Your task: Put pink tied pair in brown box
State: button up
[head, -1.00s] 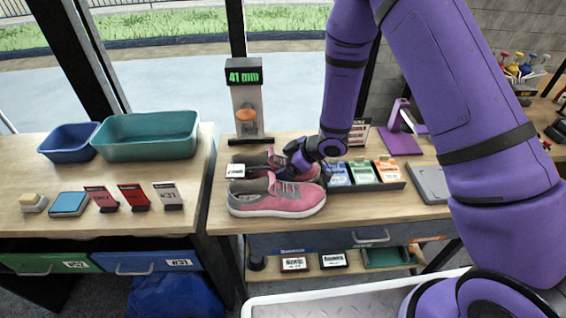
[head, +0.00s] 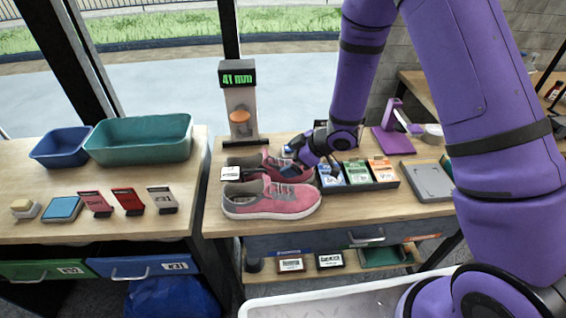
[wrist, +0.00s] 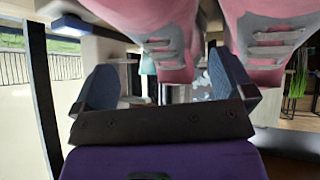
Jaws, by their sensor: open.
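I cannot make out a brown box.
Several small boxes in a dark holder (head: 365,182) stand right of the shoes, close to my gripper. A gauge (head: 240,110) reading 41 mm stands behind. Teal (head: 140,150) and blue (head: 62,147) bins sit on the left table. A white tray (head: 330,303) is in front.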

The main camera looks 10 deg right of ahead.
jog(key=v, duration=0.7)
jog(key=shift+d+r, duration=0.15)
jog(key=shift+d, duration=0.05)
jog(key=s+d+r+m+t+h, duration=0.15)
jog(key=d+r+m+h, duration=0.35)
jog(key=r, duration=0.5)
jog(key=d+r+m+t+h, duration=0.2)
jog(key=d+r+t+h, duration=0.1)
jog(key=d+r, duration=0.65)
jog(key=s+d+r+m+g+h, duration=0.15)
jog(key=s+r+m, duration=0.35)
jog(key=s+r, duration=0.5)
jog(key=s+a+r+m+g+y, duration=0.1)
jog(key=s+r+m, duration=0.1)
jog(key=s, duration=1.3)
jog(key=shift+r+m+g, duration=0.15)
jog(key=shift+m+g, duration=0.15)
jog(key=shift+g, duration=0.1)
jog(key=shift+y, duration=0.25)
